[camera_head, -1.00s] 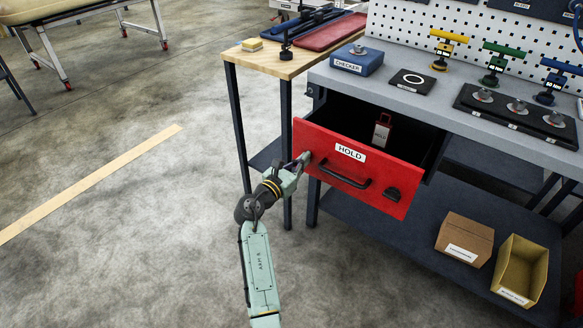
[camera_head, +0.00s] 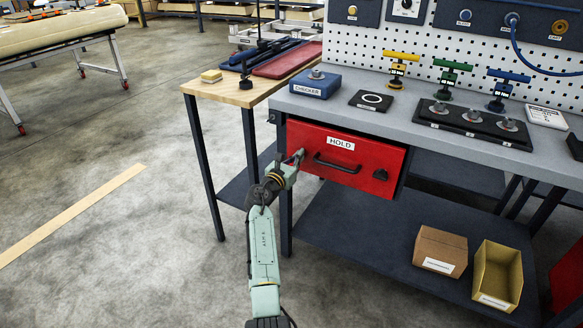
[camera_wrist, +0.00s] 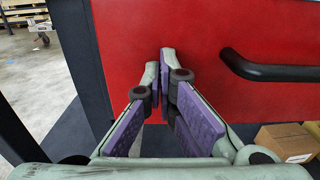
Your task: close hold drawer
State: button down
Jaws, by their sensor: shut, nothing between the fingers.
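The red HOLD drawer (camera_head: 368,166) is under the grey bench top in the head view. Its front sits close under the bench edge, and its inside is hidden. A black bar handle (camera_head: 337,163) and a black latch (camera_head: 380,175) are on its front. My gripper (camera_head: 298,156) is shut and empty at the left part of the drawer front, left of the handle. In the wrist view, my gripper's fingertips (camera_wrist: 160,60) are together at the red front (camera_wrist: 215,35), with the handle (camera_wrist: 270,68) to their right. I cannot tell for sure whether they touch it.
A wooden side table (camera_head: 235,92) stands left. A cardboard box (camera_head: 440,250) and a yellow bin (camera_head: 497,275) sit on the lower shelf.

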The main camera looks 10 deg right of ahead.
jog(key=shift+b+x, duration=0.3)
jog(key=shift+x, duration=0.65)
jog(key=shift+r, duration=0.3)
